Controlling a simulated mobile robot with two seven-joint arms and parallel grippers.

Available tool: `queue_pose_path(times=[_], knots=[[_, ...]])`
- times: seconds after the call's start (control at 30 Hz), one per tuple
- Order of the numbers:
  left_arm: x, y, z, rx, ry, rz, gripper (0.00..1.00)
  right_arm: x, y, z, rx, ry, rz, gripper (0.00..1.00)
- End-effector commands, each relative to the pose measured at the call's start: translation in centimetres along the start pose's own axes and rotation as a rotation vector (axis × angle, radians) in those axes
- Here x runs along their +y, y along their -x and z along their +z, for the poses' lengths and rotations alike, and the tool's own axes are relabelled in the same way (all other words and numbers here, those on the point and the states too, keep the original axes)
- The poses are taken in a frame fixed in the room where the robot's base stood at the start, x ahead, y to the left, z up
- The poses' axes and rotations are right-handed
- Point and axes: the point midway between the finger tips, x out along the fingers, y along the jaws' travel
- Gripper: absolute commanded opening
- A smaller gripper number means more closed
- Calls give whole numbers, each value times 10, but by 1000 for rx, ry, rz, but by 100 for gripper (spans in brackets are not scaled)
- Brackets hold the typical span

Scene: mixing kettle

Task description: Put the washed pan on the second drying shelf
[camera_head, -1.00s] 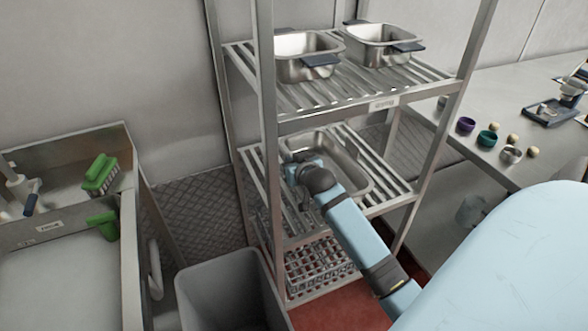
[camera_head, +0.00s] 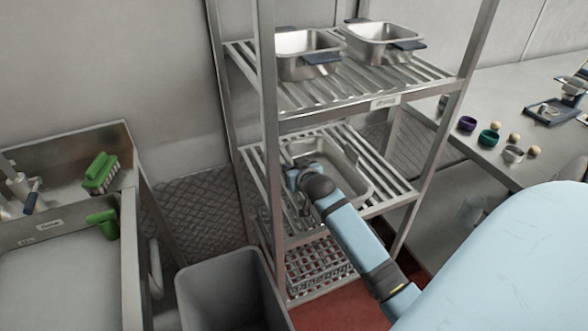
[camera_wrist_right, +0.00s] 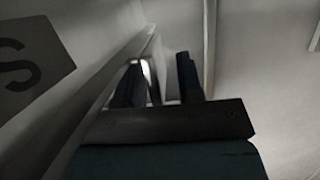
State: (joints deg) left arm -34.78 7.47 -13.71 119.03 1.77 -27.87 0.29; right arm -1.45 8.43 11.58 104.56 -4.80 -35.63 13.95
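The metal pan (camera_head: 352,178), a shallow rectangular tray, rests on the second shelf (camera_head: 400,190) of the drying rack, below the top shelf. My right arm reaches over its near left part and hides some of it. In the head view my right gripper is hidden behind the wrist and the rack post. In the right wrist view the gripper (camera_wrist_right: 163,82) shows two dark fingers apart, with a gap between them. A bright metal strip shows beside the left finger; I cannot tell what it belongs to. My left gripper is not in view.
Two pans with dark handles (camera_head: 308,55) (camera_head: 385,42) stand on the top shelf. A crate-like rack (camera_head: 315,265) is at the bottom. A grey bin (camera_head: 230,290) stands in front, a sink (camera_head: 60,270) with green brushes at left. A counter (camera_head: 480,110) with small cups is at right.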

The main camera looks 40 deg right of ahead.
Motion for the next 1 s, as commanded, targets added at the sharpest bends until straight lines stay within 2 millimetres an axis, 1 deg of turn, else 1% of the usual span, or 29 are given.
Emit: queue_pose_path(times=[0.17, 0.4, 0.5, 0.6, 0.73, 1.0], knots=[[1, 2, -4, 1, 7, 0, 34, 0, 27, 0, -2, 0, 0, 34], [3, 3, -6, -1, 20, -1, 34, 0, 80, 0, -2, -1, 0, 34], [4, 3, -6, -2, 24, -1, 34, 0, 97, 0, -1, -1, 0, 34], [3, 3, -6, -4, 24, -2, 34, 0, 110, 0, -1, -1, 0, 34], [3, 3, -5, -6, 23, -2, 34, 0, 118, 0, 0, 0, 0, 34], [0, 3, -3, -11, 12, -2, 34, 0, 119, 0, 0, 0, 0, 34]])
